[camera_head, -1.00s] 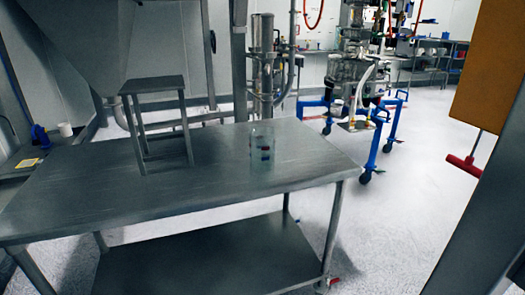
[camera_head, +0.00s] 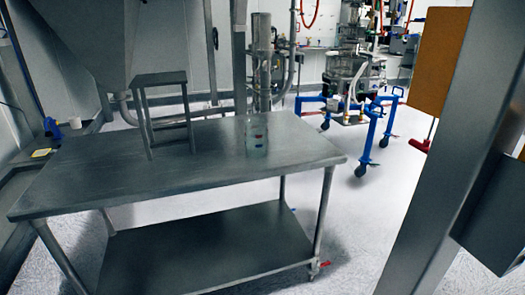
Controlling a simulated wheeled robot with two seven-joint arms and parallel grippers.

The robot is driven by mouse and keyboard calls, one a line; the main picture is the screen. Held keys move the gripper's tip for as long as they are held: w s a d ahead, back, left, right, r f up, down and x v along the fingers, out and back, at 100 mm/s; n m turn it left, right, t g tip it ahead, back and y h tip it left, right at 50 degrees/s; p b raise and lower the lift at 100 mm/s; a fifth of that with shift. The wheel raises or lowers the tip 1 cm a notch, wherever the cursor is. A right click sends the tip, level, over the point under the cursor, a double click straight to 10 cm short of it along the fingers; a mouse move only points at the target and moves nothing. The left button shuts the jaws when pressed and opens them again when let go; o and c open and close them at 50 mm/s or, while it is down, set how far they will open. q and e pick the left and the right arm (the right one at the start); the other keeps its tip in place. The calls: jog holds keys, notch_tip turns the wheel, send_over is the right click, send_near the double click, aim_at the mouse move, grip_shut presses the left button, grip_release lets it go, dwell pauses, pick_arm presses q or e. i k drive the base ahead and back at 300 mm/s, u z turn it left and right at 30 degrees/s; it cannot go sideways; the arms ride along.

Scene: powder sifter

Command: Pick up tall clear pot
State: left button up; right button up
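The tall clear pot (camera_head: 257,136) stands upright on the steel table (camera_head: 110,180), right of the middle of its top. It is see-through, and small red and blue spots show on or through its wall. Its outline is faint against the table and the metal behind it. Neither of my grippers shows in the head view.
A small steel stand (camera_head: 160,80) is on the table's left part. The table has a lower shelf (camera_head: 205,252). A grey post (camera_head: 440,150) and an orange panel (camera_head: 438,60) fill the right side. A blue wheeled frame (camera_head: 372,125) stands behind, with open floor between.

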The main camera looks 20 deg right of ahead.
aim_at(256, 128)
jog(key=u, duration=0.45)
jog(key=i, duration=1.45)
jog(key=z, duration=0.6)
